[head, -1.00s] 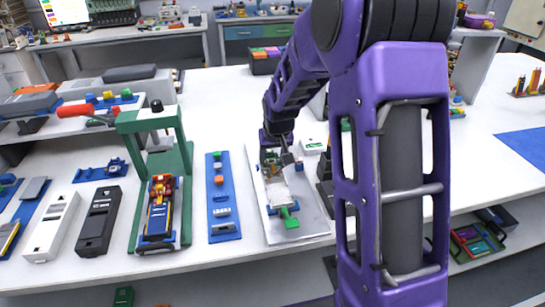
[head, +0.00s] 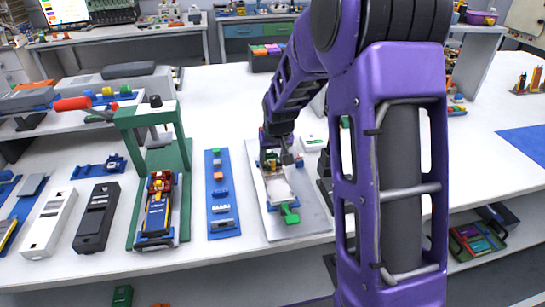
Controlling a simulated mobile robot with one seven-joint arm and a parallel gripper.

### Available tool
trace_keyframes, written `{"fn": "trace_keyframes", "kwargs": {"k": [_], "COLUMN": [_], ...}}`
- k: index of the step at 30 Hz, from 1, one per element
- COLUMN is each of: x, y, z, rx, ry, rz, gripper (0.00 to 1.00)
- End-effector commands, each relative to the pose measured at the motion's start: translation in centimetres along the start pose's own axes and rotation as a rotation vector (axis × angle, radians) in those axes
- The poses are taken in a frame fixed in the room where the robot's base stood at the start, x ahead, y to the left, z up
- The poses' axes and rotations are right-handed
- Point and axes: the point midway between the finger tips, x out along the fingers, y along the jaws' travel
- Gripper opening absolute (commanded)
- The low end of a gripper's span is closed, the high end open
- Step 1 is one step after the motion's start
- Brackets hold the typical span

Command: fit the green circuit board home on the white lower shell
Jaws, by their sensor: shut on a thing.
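The white lower shell (head: 279,188) lies in a blue holder on a pale grey plate (head: 308,220), in the middle of the head view. My gripper (head: 279,163) is over the far end of the shell, pointing down. It is shut on the green circuit board (head: 269,158), of which only a small green part shows beside the fingers. The fingers and wrist hide most of the board. I cannot tell whether the board touches the shell or is just above it. A green tab (head: 290,215) sticks out at the near end of the holder.
A blue strip (head: 222,192) with small parts lies left of the plate. The bench right of my arm is largely clear.

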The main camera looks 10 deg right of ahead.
Motion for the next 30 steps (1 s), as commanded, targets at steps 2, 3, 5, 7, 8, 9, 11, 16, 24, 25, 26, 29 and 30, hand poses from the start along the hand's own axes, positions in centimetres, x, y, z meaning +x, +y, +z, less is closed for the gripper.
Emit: {"fn": "trace_keyframes", "kwargs": {"k": [2, 3, 5, 7, 8, 9, 11, 16, 24, 25, 26, 29, 30], "x": [0.3, 0.4, 0.5, 0.5, 0.5, 0.5, 0.5, 0.4, -0.4, -0.8, -1.2, -3.3, -4.2], "y": [0.0, 0.0, 0.0, 0.0, 0.0, 0.0, 0.0, 0.0, 0.0, 0.0, 0.0, 0.0, 0.0], "z": [0.1, 0.2, 0.2, 0.2, 0.2, 0.2, 0.2, 0.2, 0.1, 0.1, 0.1, 0.0, 0.0], "rx": [0.000, 0.000, 0.000, 0.000, 0.000, 0.000, 0.000, 0.000, 0.000, 0.000, 0.000, 0.000, -0.001], "ry": [0.000, 0.000, 0.000, 0.000, 0.000, 0.000, 0.000, 0.000, 0.002, 0.002, 0.002, 0.004, 0.004], "rz": [0.000, 0.000, 0.000, 0.000, 0.000, 0.000, 0.000, 0.000, 0.000, 0.000, 0.000, 0.001, 0.001], "gripper": [0.02, 0.02, 0.02, 0.62, 0.68, 0.75, 0.86, 0.92, 0.92, 0.92, 0.92, 0.92, 0.92]}}
